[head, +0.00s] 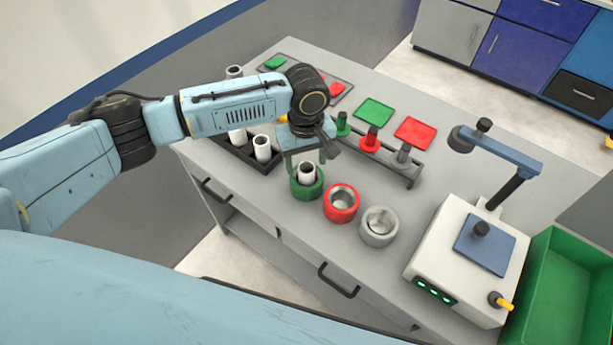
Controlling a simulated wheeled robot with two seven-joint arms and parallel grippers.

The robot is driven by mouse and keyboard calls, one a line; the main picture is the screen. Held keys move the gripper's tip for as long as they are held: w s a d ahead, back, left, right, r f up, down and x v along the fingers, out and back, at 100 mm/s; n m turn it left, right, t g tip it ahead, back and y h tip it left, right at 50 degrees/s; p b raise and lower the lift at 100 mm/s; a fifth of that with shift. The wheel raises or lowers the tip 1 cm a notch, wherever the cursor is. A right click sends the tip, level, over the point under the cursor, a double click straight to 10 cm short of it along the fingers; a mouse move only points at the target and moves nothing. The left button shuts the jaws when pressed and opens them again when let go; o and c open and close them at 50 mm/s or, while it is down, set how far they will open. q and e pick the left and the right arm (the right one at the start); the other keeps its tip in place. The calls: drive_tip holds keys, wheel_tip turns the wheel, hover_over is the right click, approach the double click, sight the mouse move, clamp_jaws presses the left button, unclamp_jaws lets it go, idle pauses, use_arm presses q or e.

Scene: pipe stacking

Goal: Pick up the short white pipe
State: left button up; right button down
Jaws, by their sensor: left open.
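A white pipe (306,174) stands upright in the green round holder (307,190), with its upper part showing. My left gripper (306,158) is open and points down right above this pipe, with its fingers at either side of the pipe's top. I cannot tell whether the fingers touch it. Another white pipe (262,149) that looks short stands in the black rack (229,149) at the left. A taller-looking white pipe (237,135) stands behind it, partly hidden by my left arm. My right gripper is not in view.
A red holder (341,205) and a grey holder (379,228) stand to the right of the green one. A stand with green, red and grey pegs (369,141) lies close behind my gripper. A white machine (467,259) and a green bin (570,295) stand at the right.

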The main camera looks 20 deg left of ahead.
sight(307, 167)
use_arm(q)
drive_tip(key=shift+s+d+f, duration=0.1)
drive_tip(key=shift+f, duration=1.45)
drive_tip(key=shift+c, duration=0.4)
drive_tip(key=c, duration=1)
drive_tip(key=shift+r, duration=0.15)
drive_tip(key=shift+c, duration=0.2)
wheel_tip(307, 167, up, 10)
drive_tip(key=shift+f+p, duration=0.1)
drive_tip(key=shift+p, duration=0.4)
